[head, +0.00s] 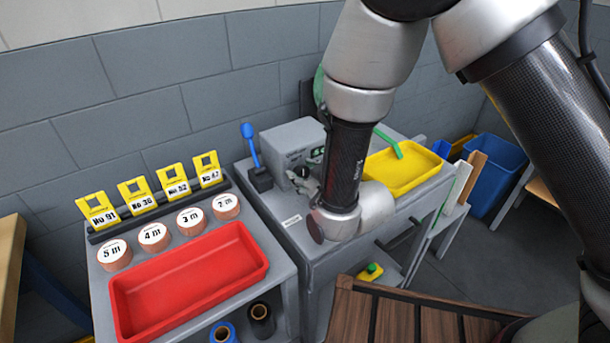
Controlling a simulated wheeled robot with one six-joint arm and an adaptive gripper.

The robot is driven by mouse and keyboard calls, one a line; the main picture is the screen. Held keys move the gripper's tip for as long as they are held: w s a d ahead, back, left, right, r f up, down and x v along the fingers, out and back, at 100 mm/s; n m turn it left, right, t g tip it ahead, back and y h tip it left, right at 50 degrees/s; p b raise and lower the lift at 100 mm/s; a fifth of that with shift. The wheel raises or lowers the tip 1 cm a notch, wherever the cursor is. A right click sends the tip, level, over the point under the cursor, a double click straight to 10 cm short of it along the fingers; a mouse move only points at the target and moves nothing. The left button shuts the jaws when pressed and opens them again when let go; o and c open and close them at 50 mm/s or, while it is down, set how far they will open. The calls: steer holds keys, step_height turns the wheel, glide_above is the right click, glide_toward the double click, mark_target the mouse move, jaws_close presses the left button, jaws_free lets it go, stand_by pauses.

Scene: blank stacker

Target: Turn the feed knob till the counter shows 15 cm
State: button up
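The grey machine box (290,135) stands on the grey bench against the wall. Its front carries a small dark panel (297,156), too small to read as a counter value. The feed knob cannot be made out and may be hidden behind my wrist. My gripper (306,183) shows only in part, close in front of the box's front face, with my wrist covering the rest. Whether its fingers are open or shut, or touch a knob, cannot be told.
A blue-handled lever (250,145) stands left of the box. A yellow tray (403,186) with a green item (388,143) lies to the right. A red tray (190,278), several labelled discs and yellow number tags fill the left bench. A blue bin (497,170) stands far right.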

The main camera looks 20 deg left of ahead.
stand_by(0.3)
steer(key=m+g, duration=0.1)
steer(key=m+y, duration=0.1)
steer(key=m, duration=0.1)
steer(key=shift+w+d+g+y, duration=0.2)
steer(key=shift+g+y, duration=0.1)
steer(key=shift+g, duration=0.1)
steer(key=m+y, duration=0.1)
steer(key=m, duration=0.1)
steer(key=m+g+y, duration=0.1)
steer(key=m, duration=0.1)
steer(key=shift+w+d+f, duration=0.1)
steer(key=shift+w, duration=0.05)
steer(key=m+y, duration=0.1)
steer(key=m, duration=0.1)
steer(key=m+g+y, duration=0.1)
steer(key=m, duration=0.1)
steer(key=shift+f, duration=0.2)
steer(key=m+y, duration=0.2)
steer(key=m, duration=0.3)
steer(key=shift+f, duration=0.2)
steer(key=shift+d, duration=0.1)
steer(key=o, duration=1)
